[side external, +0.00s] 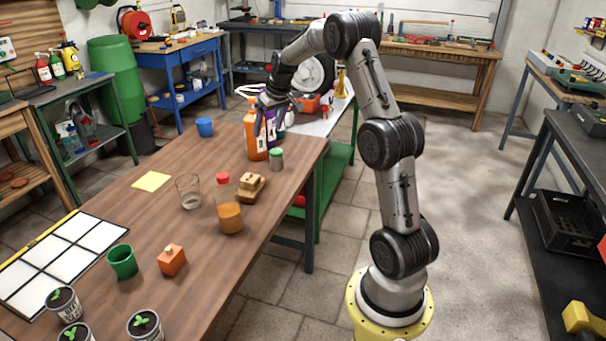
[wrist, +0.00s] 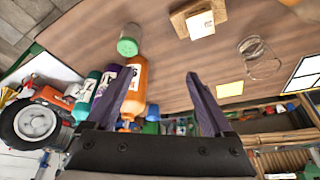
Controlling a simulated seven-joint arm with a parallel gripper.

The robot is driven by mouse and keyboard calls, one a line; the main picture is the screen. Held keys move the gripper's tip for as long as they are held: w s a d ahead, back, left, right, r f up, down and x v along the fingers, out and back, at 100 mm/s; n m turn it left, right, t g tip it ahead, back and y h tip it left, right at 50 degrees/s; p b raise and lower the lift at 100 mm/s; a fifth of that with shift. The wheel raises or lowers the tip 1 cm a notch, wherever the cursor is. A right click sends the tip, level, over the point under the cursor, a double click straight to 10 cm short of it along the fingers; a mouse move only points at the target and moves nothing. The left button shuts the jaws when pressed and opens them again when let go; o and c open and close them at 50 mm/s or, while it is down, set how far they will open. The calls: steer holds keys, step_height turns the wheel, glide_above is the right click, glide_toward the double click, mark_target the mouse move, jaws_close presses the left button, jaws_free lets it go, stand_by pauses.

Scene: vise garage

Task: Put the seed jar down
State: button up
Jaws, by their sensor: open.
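The seed jar is probably the small clear jar with a green lid (side external: 276,158), standing upright on the brown table (side external: 130,205) near its far right edge. In the wrist view its green lid (wrist: 127,46) shows beyond the left fingertip. My gripper (side external: 281,120) is above the table's far end, close to the jar and apart from it. In the wrist view my gripper (wrist: 161,74) has its purple fingers wide apart with nothing held between them.
An orange bottle (side external: 255,138) and a purple bottle stand close behind the jar. A wooden block piece (side external: 250,187), a red-capped bottle (side external: 229,214) and a glass (side external: 189,192) stand nearer. A yellow note (side external: 152,181) lies at left, with bare tabletop around it.

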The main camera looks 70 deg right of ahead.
steer(key=s+a+r+n, duration=0.1)
steer(key=s+a+r, duration=0.25)
steer(key=a, duration=0.45)
steer(key=s+a+r+n+t+y, duration=0.15)
steer(key=a+r, duration=0.25)
steer(key=a, duration=0.5)
steer(key=s+a+r+n+g+h, duration=0.1)
steer(key=s+a+r, duration=0.25)
steer(key=a, duration=0.45)
steer(key=s+a+f+n+y, duration=0.1)
steer(key=s+a+f, duration=0.1)
steer(key=s+a, duration=0.3)
steer(key=s+a+f+n+t, duration=0.1)
steer(key=s+a, duration=0.5)
steer(key=s, duration=0.6)
steer(key=shift+s+f+y, duration=0.25)
steer(key=shift+f+y, duration=0.1)
steer(key=shift+f, duration=0.05)
steer(key=shift+a, duration=0.1)
